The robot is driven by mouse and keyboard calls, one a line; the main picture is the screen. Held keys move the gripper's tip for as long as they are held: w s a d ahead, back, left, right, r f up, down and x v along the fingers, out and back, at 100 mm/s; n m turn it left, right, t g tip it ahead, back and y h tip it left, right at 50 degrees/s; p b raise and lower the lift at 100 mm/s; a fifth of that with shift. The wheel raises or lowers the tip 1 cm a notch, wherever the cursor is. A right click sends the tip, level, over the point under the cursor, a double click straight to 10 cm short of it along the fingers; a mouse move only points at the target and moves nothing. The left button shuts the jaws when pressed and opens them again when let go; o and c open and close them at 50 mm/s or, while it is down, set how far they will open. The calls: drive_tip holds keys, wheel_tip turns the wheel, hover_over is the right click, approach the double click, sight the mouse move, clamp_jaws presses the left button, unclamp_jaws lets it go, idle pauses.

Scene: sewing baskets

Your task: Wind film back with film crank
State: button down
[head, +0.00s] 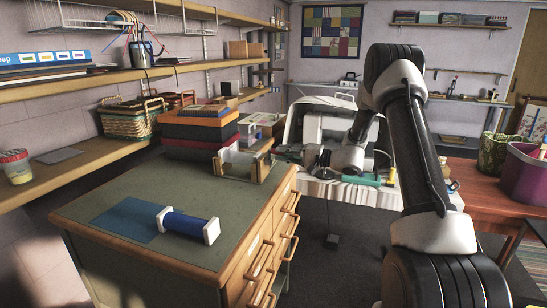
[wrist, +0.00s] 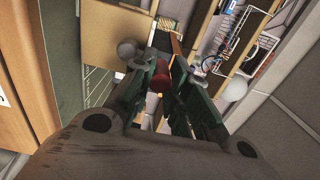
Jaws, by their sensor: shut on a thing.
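The film crank (head: 238,167) is a small pale frame with a clear or whitish roll, standing on the green top of a wooden drawer cabinet, near its far right corner. My gripper (head: 289,153) reaches in from the right, beside the crank's right end. In the wrist view my gripper (wrist: 165,72) has its dark fingers closed around a red handle (wrist: 160,80), which appears to be the crank's. The handle is partly hidden by the fingers, and the crank's exact angle cannot be told. A blue roll with white end caps (head: 187,224) lies on the cabinet top.
A blue sheet (head: 128,219) lies flat beside the blue roll. Stacked coloured boxes (head: 200,130) stand behind the crank, close to it. A wicker basket (head: 127,119) sits on the left shelf.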

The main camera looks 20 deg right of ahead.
drive_tip(key=c, duration=1.4)
unclamp_jaws()
drive_tip(key=shift+s, duration=0.1)
drive_tip(key=v, duration=0.7)
